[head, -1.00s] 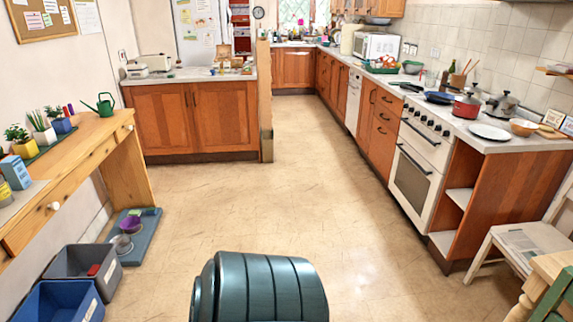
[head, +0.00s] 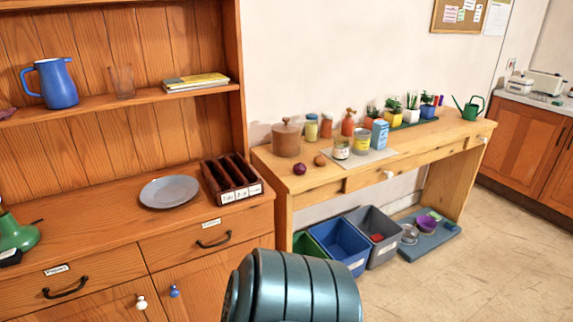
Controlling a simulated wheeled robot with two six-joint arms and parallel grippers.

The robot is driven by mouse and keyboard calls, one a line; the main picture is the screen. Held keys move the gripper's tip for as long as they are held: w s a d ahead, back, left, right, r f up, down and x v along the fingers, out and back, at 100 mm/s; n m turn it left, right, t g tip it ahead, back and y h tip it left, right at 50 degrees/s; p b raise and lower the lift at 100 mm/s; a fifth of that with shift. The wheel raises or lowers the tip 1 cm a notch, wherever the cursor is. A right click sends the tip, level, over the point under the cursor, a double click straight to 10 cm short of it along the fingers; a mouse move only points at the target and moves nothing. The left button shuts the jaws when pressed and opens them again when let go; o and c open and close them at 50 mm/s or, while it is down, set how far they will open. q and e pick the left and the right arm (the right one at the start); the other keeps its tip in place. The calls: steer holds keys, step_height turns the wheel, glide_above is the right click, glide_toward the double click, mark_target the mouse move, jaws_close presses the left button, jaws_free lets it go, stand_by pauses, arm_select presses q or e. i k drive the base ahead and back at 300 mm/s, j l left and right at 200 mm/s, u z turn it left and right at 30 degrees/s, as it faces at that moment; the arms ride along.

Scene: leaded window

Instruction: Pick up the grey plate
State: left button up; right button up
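The grey plate (head: 170,191) lies flat on the top of the wooden dresser (head: 95,215), left of a dark divided wooden tray. Nothing lies on the plate and nothing covers it. Neither of my grippers shows in the head view. A dark teal rounded part of my own body fills the bottom middle.
The divided tray (head: 232,180) stands just right of the plate. A green object (head: 18,235) stands at the dresser's left. A blue jug (head: 52,83) and a glass (head: 122,81) stand on the shelf above. Bins (head: 340,240) sit under the side table (head: 320,182). Floor is clear at right.

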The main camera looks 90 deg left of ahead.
mark_target(170, 191)
steer(key=u, duration=3.6)
